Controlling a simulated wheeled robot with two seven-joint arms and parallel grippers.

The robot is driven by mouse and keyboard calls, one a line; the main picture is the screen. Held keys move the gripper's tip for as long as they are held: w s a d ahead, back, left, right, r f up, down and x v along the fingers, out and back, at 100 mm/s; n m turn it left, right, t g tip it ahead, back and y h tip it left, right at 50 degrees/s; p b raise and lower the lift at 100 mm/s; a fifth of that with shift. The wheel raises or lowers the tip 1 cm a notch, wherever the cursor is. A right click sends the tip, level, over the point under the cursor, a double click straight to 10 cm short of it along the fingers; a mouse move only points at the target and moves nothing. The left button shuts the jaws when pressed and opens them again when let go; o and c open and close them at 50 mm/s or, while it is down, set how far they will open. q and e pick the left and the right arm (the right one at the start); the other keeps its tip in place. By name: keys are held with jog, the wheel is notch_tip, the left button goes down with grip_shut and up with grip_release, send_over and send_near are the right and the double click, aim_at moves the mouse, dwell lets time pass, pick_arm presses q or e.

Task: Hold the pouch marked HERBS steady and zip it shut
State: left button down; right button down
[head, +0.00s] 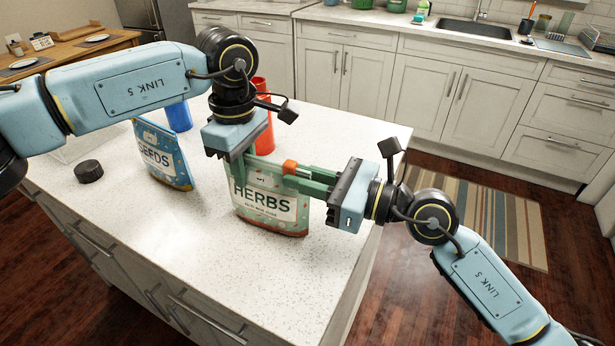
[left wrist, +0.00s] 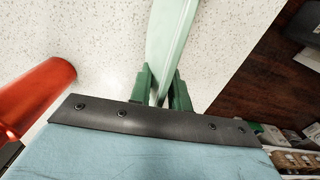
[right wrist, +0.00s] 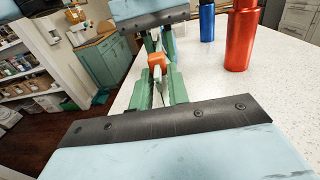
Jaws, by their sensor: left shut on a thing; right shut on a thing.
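The HERBS pouch (head: 270,212) stands upright on the white counter, teal with a white label and a reddish base. My left gripper (head: 240,172) comes down from above and is shut on the pouch's upper left edge; the pouch (left wrist: 168,45) runs between its fingers in the left wrist view. An orange zip slider (head: 290,167) sits at the pouch's top, right of the left gripper. My right gripper (head: 300,178) reaches in from the right, shut on the slider, which also shows in the right wrist view (right wrist: 157,60). The fingers hide much of the pouch's top edge.
A blue SEEDS pouch (head: 160,155) stands to the left on the counter (head: 190,245). A black lid (head: 88,171) lies further left. The counter in front is clear.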

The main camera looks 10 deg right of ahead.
aim_at(284, 172)
jog(key=x, duration=0.4)
jog(key=shift+s, duration=0.1)
jog(key=c, duration=1.3)
grip_release()
jog(key=shift+d, duration=0.1)
jog(key=v, duration=1.2)
